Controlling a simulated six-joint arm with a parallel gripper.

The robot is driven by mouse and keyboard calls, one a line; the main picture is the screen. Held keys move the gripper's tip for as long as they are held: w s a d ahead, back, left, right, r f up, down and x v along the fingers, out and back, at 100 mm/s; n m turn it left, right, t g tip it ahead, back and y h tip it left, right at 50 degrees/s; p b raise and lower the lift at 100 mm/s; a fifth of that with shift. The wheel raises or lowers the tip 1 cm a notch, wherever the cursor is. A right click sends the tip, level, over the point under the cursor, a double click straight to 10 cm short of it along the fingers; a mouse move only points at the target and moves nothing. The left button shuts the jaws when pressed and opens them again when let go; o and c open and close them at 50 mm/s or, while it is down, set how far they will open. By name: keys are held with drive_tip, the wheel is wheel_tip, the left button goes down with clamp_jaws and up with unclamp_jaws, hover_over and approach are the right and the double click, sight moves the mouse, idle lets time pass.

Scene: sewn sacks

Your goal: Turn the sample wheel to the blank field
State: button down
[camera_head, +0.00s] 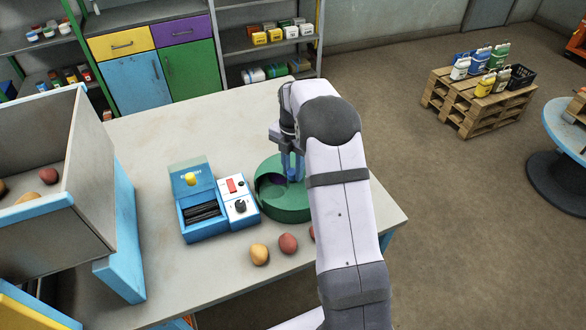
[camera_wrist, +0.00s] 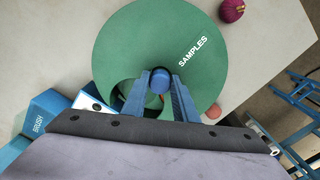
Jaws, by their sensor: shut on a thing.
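The sample wheel (camera_head: 290,214) is a round green drum on the table. In the wrist view its green top (camera_wrist: 135,45) carries the white word SAMPLES toward the upper right. A blue knob (camera_wrist: 158,77) stands near the middle of the top. My gripper (camera_wrist: 158,85) is shut on this knob, one finger on each side; in the head view my gripper (camera_head: 292,170) comes down over the wheel. A cut-out in the top shows at the lower left in the wrist view, partly behind my finger. I cannot tell which field lies under it.
A blue box (camera_head: 204,214) with dark contents and a white panel (camera_head: 238,203) with a dial stand close left of the wheel. A yellow ball (camera_head: 259,254) and a red ball (camera_head: 288,243) lie in front. A large bin (camera_head: 122,225) stands at left. The table behind is clear.

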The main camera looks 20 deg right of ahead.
drive_tip(key=shift+w+r+n, duration=0.1)
drive_tip(key=shift+n, duration=0.2)
idle(0.4)
drive_tip(key=c, duration=1.4)
unclamp_jaws()
drive_tip(key=shift+r+b, duration=1.3)
drive_tip(key=shift+r, duration=2.35)
drive_tip(key=shift+a, duration=0.1)
